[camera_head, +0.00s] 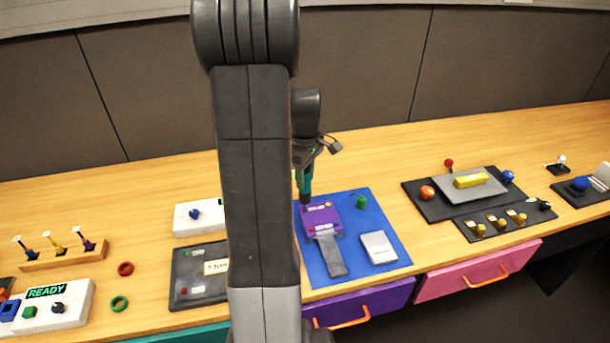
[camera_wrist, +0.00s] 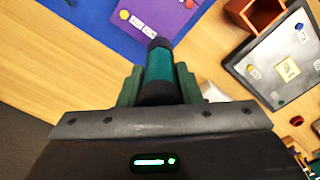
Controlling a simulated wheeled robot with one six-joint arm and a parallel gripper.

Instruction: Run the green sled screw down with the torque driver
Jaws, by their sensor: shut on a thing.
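My gripper (camera_head: 305,172) is shut on the teal torque driver (camera_head: 305,187). The driver points down, its dark tip over the far left part of the purple block (camera_head: 325,215) on the blue mat. I cannot tell whether the tip touches it. In the wrist view the driver (camera_wrist: 159,68) stands between the green fingers of my gripper (camera_wrist: 158,85). The purple block (camera_wrist: 160,12) shows beyond the tip, with white labels and a yellow and a red spot. A small green piece (camera_head: 361,202) is on the mat, right of the block. I cannot make out a green screw.
A grey strip (camera_head: 331,256) and a light grey box (camera_head: 378,248) lie on the blue mat (camera_head: 396,232). A dark panel (camera_head: 187,262) is left of my arm, which hides part of the bench. Bare wood (camera_head: 350,170) lies behind the mat.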

